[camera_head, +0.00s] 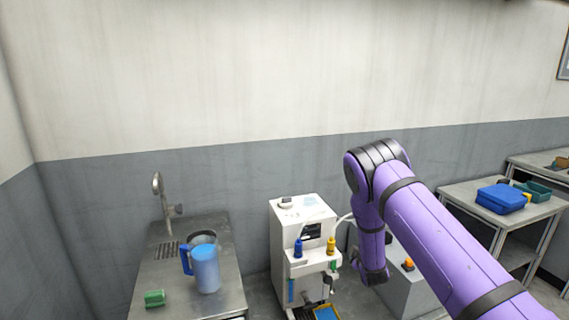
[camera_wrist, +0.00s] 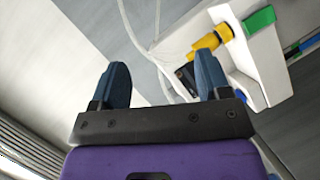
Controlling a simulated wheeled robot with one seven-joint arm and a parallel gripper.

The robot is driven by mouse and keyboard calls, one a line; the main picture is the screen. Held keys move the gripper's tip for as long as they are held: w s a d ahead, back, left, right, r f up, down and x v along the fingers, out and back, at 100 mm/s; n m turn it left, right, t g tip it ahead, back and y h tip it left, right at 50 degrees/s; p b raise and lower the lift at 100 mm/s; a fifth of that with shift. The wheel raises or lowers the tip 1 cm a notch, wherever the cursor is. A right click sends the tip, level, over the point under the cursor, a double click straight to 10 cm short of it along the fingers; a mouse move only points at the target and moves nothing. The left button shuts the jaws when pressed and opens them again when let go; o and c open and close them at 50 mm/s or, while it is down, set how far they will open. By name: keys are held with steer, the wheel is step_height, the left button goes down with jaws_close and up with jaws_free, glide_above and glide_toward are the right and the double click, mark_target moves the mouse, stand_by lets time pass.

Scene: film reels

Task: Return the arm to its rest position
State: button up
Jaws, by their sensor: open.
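My purple arm (camera_head: 440,235) reaches in from the lower right in the head view. It bends at a dark-banded joint, and its forearm hangs down beside the white machine (camera_head: 285,225). The fingers of my gripper are not clear in that view. In the wrist view my gripper (camera_wrist: 163,82) has its two blue fingers wide apart, with nothing between them. Beyond the fingers are the white machine's side, a yellow bottle (camera_wrist: 208,42) and pale tubes (camera_wrist: 140,45).
A metal sink counter (camera_head: 220,295) at left holds a blue pitcher (camera_head: 206,268) and a green sponge-like block (camera_head: 155,298). A grey box (camera_head: 400,285) stands right of the machine, near my arm. Tables at right hold a blue case (camera_head: 501,198) and a green bin (camera_head: 535,190).

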step_height(320, 180, up, 18)
steer(key=s+d+m+g, duration=0.2)
steer(key=m, duration=0.3)
steer(key=s+r+m+g, duration=0.3)
steer(key=s+r, duration=0.9)
steer(key=r, duration=0.4)
steer(key=s+r+m+g, duration=0.1)
steer(key=s+r, duration=0.2)
steer(key=s, duration=1)
steer(key=s+r+m+g, duration=0.2)
steer(key=s+r, duration=0.2)
steer(key=s, duration=0.8)
steer(key=s+d+r+m+g, duration=0.1)
steer(key=s+r, duration=0.2)
steer(key=s, duration=1)
steer(key=shift+s+r+m+g+y, duration=0.3)
steer(key=shift+r+y, duration=0.05)
steer(key=shift+y, duration=0.05)
